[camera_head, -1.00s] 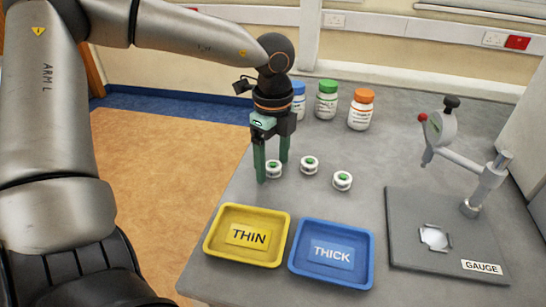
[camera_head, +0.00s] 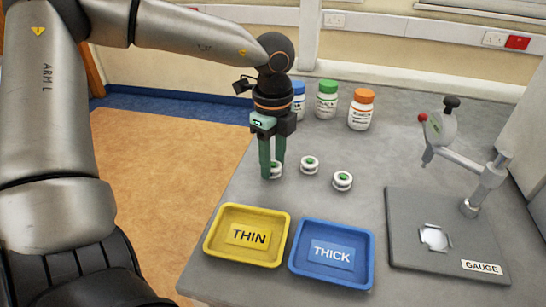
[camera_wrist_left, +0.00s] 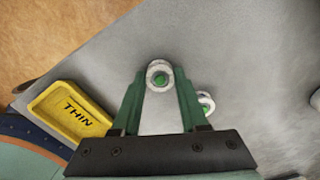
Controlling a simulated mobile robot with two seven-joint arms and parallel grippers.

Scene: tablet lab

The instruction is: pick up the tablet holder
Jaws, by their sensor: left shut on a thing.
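A row of three small white round tablet holders with green centres stands on the grey bench. The leftmost holder (camera_head: 276,170) is between the fingers of my left gripper (camera_head: 271,172), which is shut on it; the near finger hides part of it. In the left wrist view the same holder (camera_wrist_left: 159,75) sits between the green fingertips (camera_wrist_left: 159,80). The middle holder (camera_head: 309,164) and the right holder (camera_head: 342,181) stand apart from the gripper. One of them shows partly behind the right finger in the wrist view (camera_wrist_left: 206,103). My right gripper is not in view.
A yellow THIN tray (camera_head: 212,244) and a blue THICK tray (camera_head: 297,262) lie at the bench's front. A gauge (camera_head: 440,130) on a grey base stands at the right. Bottles with green (camera_head: 327,100) and orange (camera_head: 361,110) caps, and a partly hidden blue-capped one (camera_head: 298,98), stand behind.

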